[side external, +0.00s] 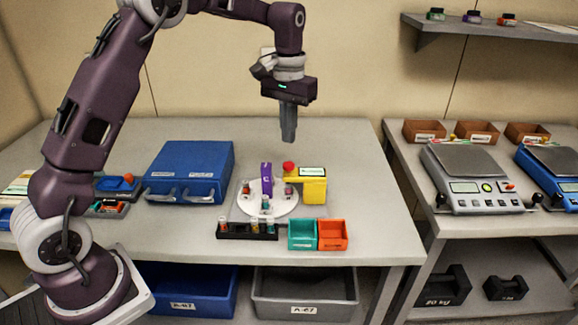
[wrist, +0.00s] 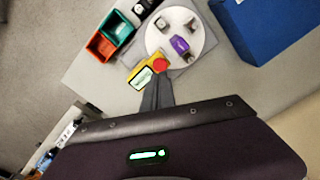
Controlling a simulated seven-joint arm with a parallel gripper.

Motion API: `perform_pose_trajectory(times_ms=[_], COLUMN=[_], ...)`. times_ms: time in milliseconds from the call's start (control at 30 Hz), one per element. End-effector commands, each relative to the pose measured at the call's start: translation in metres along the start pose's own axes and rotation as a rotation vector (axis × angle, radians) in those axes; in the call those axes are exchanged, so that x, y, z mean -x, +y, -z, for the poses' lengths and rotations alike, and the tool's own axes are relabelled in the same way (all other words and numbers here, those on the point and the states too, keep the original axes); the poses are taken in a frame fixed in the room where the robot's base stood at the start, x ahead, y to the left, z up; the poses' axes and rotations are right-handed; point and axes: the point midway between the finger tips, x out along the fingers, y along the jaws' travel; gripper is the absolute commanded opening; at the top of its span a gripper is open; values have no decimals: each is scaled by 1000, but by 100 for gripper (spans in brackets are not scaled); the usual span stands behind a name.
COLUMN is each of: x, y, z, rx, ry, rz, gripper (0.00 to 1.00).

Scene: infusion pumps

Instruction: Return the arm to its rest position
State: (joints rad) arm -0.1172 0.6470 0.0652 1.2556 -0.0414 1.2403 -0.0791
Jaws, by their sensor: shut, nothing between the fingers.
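My gripper (side external: 288,138) points straight down above the back part of the grey table, well clear of the things on it. Its fingers are together with nothing between them. In the wrist view the shut fingers (wrist: 157,88) show over bare table beside the yellow device. My arm arches up from its base at the left and over to the gripper.
Below stand a white round plate (side external: 285,209) with a purple item (side external: 266,178), a yellow device (side external: 314,190) with a red button, a teal bin (side external: 302,235), an orange bin (side external: 333,235) and a dark vial rack (side external: 233,232). A blue case (side external: 190,165) stands left. Scales (side external: 468,192) stand right.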

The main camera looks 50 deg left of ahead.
Motion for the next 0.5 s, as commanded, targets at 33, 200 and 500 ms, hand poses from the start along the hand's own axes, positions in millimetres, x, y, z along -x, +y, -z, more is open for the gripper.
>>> perform_pose_trajectory(times_ms=[33,200,500], x=[0,2,104], y=[0,0,7], z=[0,-1,-129], rx=[0,-1,-99], ry=[0,3,201], rz=[0,-1,-42], gripper=[0,0,0])
